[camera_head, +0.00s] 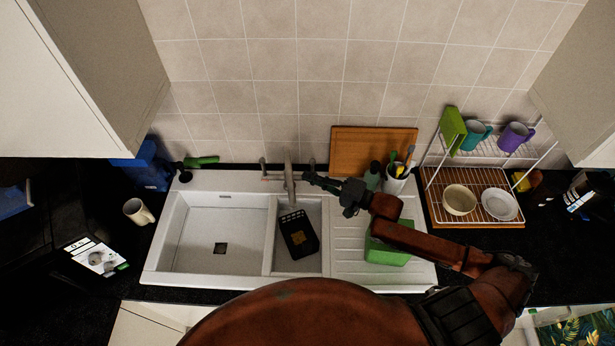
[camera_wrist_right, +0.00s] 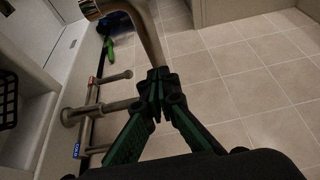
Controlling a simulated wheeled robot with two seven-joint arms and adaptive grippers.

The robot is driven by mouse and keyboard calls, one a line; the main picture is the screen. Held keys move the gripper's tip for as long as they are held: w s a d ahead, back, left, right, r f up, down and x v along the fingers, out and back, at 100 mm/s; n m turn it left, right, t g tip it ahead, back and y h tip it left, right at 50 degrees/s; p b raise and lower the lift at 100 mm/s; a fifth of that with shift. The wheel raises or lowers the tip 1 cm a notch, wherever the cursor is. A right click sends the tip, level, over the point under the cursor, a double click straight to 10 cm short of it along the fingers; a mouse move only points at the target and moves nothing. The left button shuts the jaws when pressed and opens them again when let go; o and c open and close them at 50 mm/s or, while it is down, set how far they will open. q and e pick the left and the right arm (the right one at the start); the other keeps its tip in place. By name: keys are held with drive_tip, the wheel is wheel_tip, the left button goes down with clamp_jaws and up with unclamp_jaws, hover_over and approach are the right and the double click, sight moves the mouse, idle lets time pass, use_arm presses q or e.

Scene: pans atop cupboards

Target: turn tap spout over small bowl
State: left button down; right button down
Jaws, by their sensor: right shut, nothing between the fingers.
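The grey tap (camera_head: 289,180) stands at the back of the white sink, with a handle on each side. Its spout points forward in the head view, and its tip appears above the back left part of the small bowl (camera_head: 288,265), near the divider. The small bowl holds a black basket (camera_head: 298,233). My right gripper (camera_head: 308,178) is shut and empty, just right of the spout. In the right wrist view my right gripper (camera_wrist_right: 158,76) has its fingertips close beside the curved spout (camera_wrist_right: 150,35); I cannot tell if they touch. My left gripper is out of view.
The large bowl (camera_head: 215,240) on the left is empty. A green box (camera_head: 387,250) sits on the drainer at right. A utensil holder (camera_head: 396,180) and a wooden board (camera_head: 370,150) stand behind my right arm. A dish rack (camera_head: 470,225) is farther right.

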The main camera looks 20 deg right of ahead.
drive_tip(key=b+v, duration=0.2)
drive_tip(key=v, duration=0.9)
drive_tip(key=shift+s+a, duration=0.25)
drive_tip(key=shift+s, duration=0.25)
